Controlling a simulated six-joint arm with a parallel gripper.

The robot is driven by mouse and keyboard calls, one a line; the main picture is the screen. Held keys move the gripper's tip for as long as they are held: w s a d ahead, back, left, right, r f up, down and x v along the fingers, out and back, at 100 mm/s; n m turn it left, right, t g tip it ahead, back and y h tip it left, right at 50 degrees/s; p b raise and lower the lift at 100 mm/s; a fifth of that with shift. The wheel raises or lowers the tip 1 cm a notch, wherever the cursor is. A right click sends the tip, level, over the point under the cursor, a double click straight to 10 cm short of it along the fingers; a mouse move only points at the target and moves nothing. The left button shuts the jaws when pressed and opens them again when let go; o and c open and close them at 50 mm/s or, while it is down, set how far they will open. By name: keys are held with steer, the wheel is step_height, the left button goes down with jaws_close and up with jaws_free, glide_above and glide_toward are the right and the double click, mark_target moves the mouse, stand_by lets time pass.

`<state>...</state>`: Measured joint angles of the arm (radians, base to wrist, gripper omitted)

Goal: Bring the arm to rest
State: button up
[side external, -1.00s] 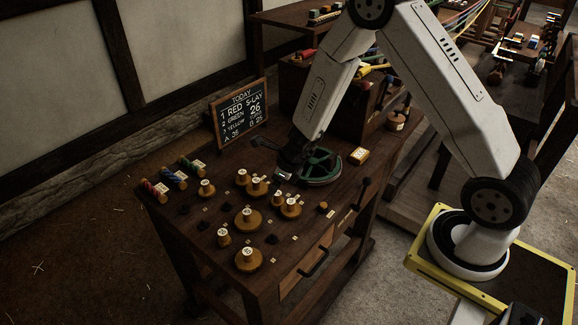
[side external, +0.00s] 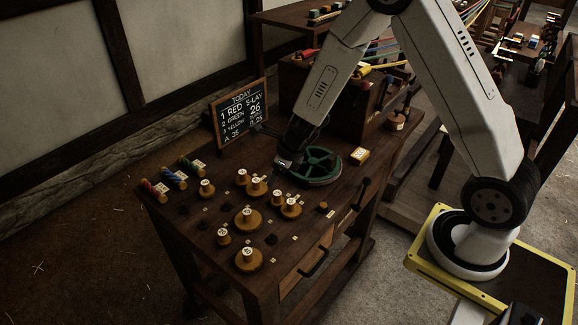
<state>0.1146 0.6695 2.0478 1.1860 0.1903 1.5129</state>
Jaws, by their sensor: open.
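My gripper (side external: 285,166) is in the side external view, low over the middle of the wooden workbench (side external: 300,258). It is open, and its fingers are small and dark against the bench. A green spoked wheel (side external: 322,163) is just right of it, close to my wrist. Whether they touch I cannot tell. Several wooden knobbed pieces with white labels, such as one piece (side external: 248,257), stand left of and in front of my gripper. My arm is bent and reaches down from the upper right.
A chalkboard (side external: 240,112) stands at the back of the bench. Red, blue and green rope samples (side external: 175,178) lie at the left end. Dark shelving with coloured spools (side external: 370,70) rises behind. The floor (side external: 80,250) at left is clear.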

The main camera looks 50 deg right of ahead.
stand_by(0.4)
steer(key=shift+s+a+r+n, duration=0.25)
steer(key=shift+r+n, duration=0.2)
steer(key=shift+n, duration=0.35)
steer(key=s+r+n, duration=0.5)
steer(key=s+n, duration=0.3)
steer(key=n, duration=0.7)
steer(key=s+a+r+n+g+h, duration=0.1)
steer(key=s+r+n, duration=0.3)
steer(key=s+n, duration=0.4)
steer(key=n, duration=0.7)
steer(key=shift+a+r+g+h, duration=0.25)
steer(key=shift+r+g+h, duration=0.05)
steer(key=shift+r, duration=0.1)
